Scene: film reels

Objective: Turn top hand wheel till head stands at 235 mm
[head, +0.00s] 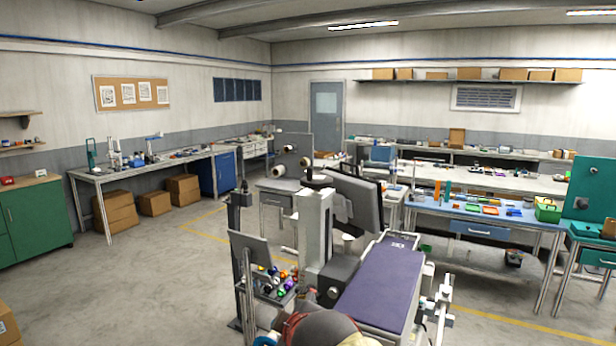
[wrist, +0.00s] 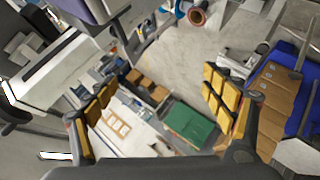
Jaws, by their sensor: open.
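A pale upright column (head: 314,240) stands near the middle of the head view. A dark round part (head: 318,180) sits at its top; it may be the top hand wheel, but it is too small to be sure. I cannot make out which part is the head, and no height scale is readable. My gripper (wrist: 160,88) shows in the wrist view with its two yellow-padded fingers wide apart and nothing between them. The hand wheel cannot be made out in the wrist view, so its distance from my gripper cannot be told.
A purple-topped flat body (head: 380,288) lies right of the column. A small tray of coloured balls (head: 275,285) is left of it. Film reels (head: 280,172) stand on a bench behind. A blue workbench (head: 480,213) is at right. The floor (head: 150,285) at left is clear.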

